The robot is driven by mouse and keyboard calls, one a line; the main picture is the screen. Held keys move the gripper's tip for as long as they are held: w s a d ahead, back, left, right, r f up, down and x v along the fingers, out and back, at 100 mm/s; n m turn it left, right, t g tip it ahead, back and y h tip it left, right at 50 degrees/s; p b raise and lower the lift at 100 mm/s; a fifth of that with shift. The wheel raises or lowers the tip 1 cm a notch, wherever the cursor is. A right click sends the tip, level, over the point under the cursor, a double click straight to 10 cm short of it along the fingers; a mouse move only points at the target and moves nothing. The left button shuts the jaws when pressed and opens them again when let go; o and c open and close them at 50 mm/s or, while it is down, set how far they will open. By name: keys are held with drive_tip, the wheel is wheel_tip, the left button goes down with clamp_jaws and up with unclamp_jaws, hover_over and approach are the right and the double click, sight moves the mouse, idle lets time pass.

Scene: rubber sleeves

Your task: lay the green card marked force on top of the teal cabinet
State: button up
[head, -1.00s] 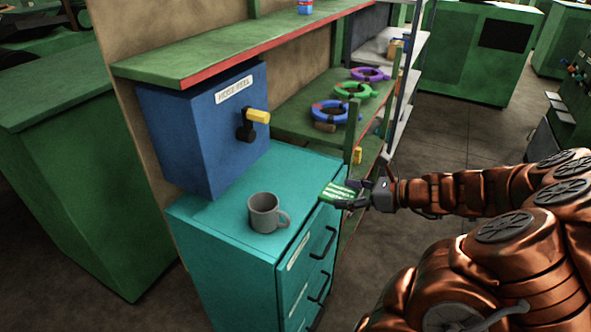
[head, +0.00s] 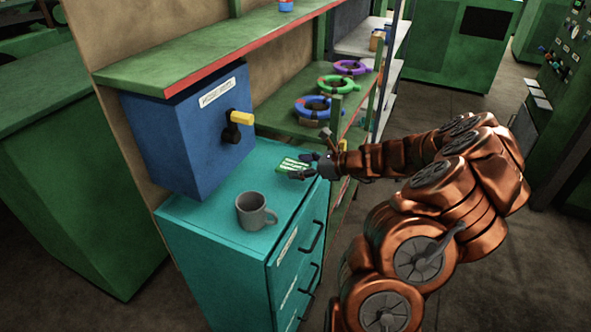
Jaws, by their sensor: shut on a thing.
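The green card (head: 291,165) with pale markings is held in my gripper (head: 303,168), whose fingers are shut on its right side. The card's wording is too small to read. Card and gripper are over the right back part of the teal cabinet (head: 190,212). I cannot tell whether the card touches the cabinet top or hangs just above it. The cabinet has several drawers with dark handles on its right face.
A grey mug (head: 252,211) stands near the cabinet top's front edge. A blue box (head: 180,140) with a yellow-tipped lever (head: 240,119) stands at the back left. A green shelf (head: 215,55) overhangs it. Ring-shaped items, including a blue one (head: 312,107), lie on the lower shelf.

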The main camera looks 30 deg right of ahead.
drive_tip(key=shift+w+f, duration=0.1)
drive_tip(key=shift+w, duration=1)
drive_tip(key=shift+f+p, duration=0.7)
drive_tip(key=shift+f, duration=1)
drive_tip(key=shift+f, duration=0.25)
drive_tip(key=o, duration=1.1)
drive_tip(key=shift+o, duration=0.2)
drive_tip(key=shift+r, duration=0.15)
